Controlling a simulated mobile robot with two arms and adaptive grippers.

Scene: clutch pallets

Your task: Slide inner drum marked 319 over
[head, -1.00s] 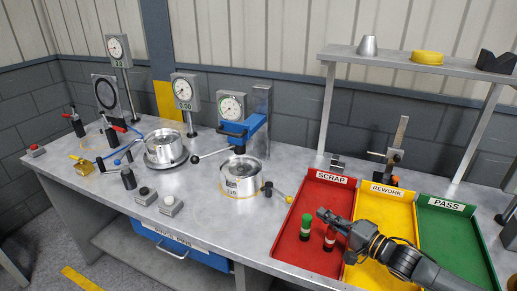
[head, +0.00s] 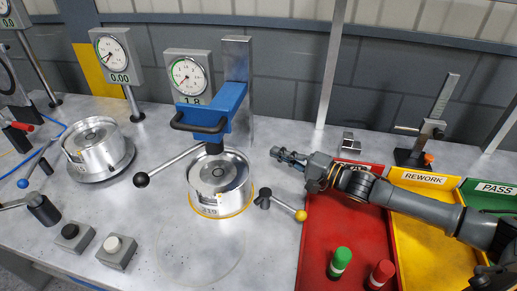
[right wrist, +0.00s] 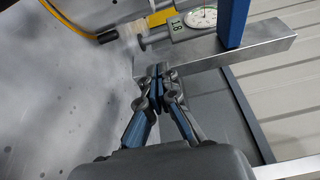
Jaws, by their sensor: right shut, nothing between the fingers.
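The metal drum marked 319 (head: 205,198) stands upright on the table on a yellow ring (head: 222,216). A blue press arm (head: 222,105) with a black end reaches over it from a steel column. My right gripper (head: 275,153) is right of the drum and column, apart from both, pointing left. It is shut and empty. In the right wrist view its fingertips (right wrist: 157,72) are together, with the column (right wrist: 230,45) ahead. My left gripper is not in view.
A second metal drum (head: 98,148) sits on a round base at left. A ball-ended lever (head: 165,165) and a yellow-knobbed handle (head: 285,207) flank the drum. Red scrap (head: 340,225), yellow rework (head: 425,235) and green pass trays are at right.

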